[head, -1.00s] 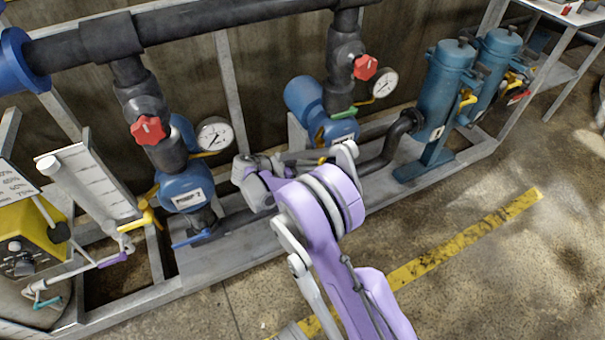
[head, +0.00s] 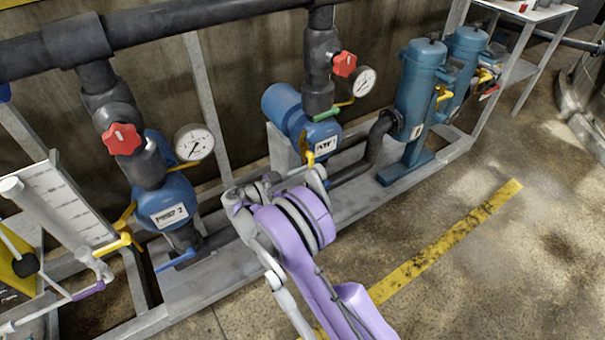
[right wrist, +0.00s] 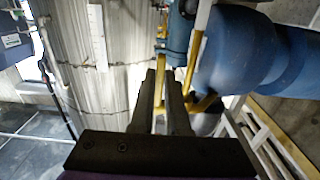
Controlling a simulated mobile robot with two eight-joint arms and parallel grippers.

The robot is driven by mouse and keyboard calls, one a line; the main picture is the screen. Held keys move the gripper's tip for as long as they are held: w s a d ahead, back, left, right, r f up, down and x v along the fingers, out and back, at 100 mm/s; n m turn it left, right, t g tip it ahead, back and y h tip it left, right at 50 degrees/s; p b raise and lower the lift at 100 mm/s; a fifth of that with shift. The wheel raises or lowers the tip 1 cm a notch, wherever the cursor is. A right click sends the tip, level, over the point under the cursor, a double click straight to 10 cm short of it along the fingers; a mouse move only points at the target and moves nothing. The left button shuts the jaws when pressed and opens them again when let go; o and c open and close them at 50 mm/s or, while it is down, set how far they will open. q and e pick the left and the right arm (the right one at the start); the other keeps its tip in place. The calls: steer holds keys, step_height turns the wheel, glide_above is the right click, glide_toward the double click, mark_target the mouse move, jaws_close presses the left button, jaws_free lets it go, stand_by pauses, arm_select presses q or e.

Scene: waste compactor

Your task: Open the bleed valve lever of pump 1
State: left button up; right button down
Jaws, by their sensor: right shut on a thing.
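Pump 1 (head: 324,140) is the blue pump in the middle of the head view, with a white label and a green handle (head: 327,114) above it. Its yellow bleed lever (head: 311,159) shows just below the label, close to the end of my right arm. My right gripper (right wrist: 163,76) has dark fingers close together, shut on a yellow bar (right wrist: 159,118) partly hidden between them; this appears to be the lever. In the head view my purple and grey wrist hides most of the gripper. My left gripper is not in view.
Pump 2 (head: 165,200) stands left of my arm, with a red knob (head: 122,139) and a gauge (head: 194,143). Another gauge (head: 364,81) and red knob (head: 344,64) are above pump 1. Blue filter housings (head: 420,85) stand right. The floor in front is clear around a yellow stripe (head: 450,232).

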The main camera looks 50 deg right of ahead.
stand_by(0.3)
steer(key=c, duration=0.9)
jaws_free()
steer(key=p+v, duration=0.2)
steer(key=v, duration=0.8)
steer(key=shift+a, duration=0.4)
steer(key=shift+r, duration=0.1)
